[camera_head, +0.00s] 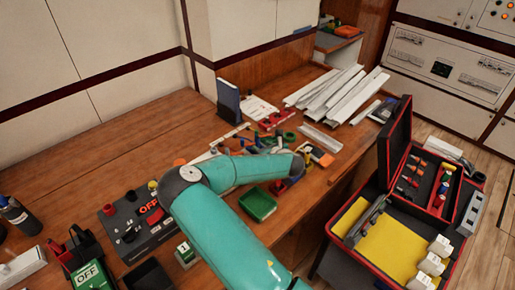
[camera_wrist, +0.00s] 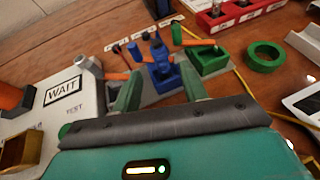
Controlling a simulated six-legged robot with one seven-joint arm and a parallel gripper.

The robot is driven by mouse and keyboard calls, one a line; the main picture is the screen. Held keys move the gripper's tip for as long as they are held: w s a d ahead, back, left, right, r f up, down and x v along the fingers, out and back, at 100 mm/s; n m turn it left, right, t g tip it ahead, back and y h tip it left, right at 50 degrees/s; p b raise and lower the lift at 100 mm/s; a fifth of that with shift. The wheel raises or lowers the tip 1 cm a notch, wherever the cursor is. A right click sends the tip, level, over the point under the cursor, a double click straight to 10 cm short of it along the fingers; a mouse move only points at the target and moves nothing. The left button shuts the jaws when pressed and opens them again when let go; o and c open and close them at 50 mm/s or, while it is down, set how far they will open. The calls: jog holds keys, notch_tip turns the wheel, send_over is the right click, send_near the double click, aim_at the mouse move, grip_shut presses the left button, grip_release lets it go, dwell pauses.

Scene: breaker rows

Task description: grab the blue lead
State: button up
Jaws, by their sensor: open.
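In the wrist view the blue lead (camera_wrist: 158,62) stands in a row of coloured holders, with a blue block at its base and a small blue top. My gripper (camera_wrist: 160,76) is open, its two green fingers apart. The blue lead shows beyond and between the fingertips; I cannot tell whether they touch it. In the head view my teal arm reaches over the bench, and its end hides much of this row. The blue lead cannot be picked out clearly there.
Beside the blue lead are a green holder (camera_wrist: 208,58) with an orange piece and a green ring (camera_wrist: 265,57). A white box marked WAIT (camera_wrist: 62,100) is at left. White strips (camera_head: 330,90) lie behind on the bench, and an open toolbox (camera_head: 395,225) stands at right.

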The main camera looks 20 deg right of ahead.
aim_at(259, 144)
jog(key=x, duration=0.5)
jog(key=shift+w+d, duration=0.1)
jog(key=shift+w, duration=0.05)
grip_shut()
